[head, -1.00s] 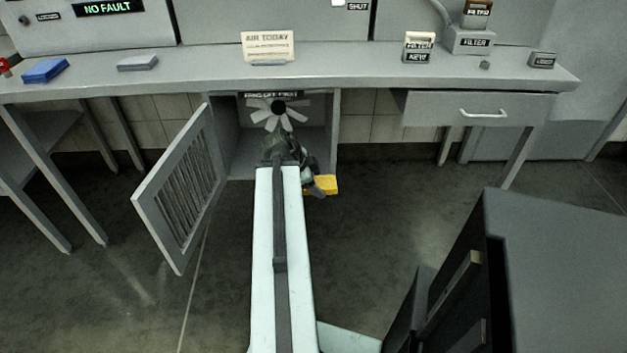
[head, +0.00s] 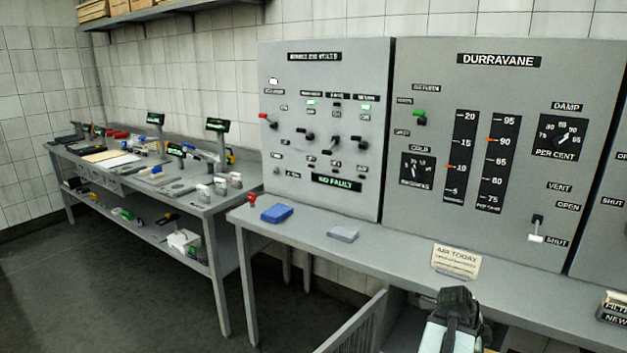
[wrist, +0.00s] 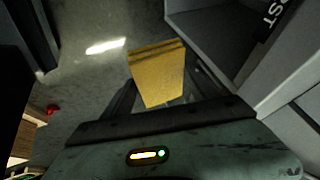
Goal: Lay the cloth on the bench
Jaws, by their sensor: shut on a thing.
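The yellow folded cloth (wrist: 157,75) is between the fingers of my gripper (wrist: 163,92) in the wrist view, with my gripper shut on it. It hangs over the dark floor, beside the open grey cabinet under the bench. The grey bench (head: 302,236) runs across the lower right of the head view, with bare top around its small objects. In the head view the dark end of my arm shows in front of the bench's front edge; it hides my fingers and the cloth.
A blue block (head: 277,213), a grey block (head: 342,233) and an "AIR TODAY" card (head: 456,262) are on the bench. The open slatted door (head: 357,328) sticks out below. A control panel (head: 480,140) stands behind. A cluttered side table (head: 185,190) is at left.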

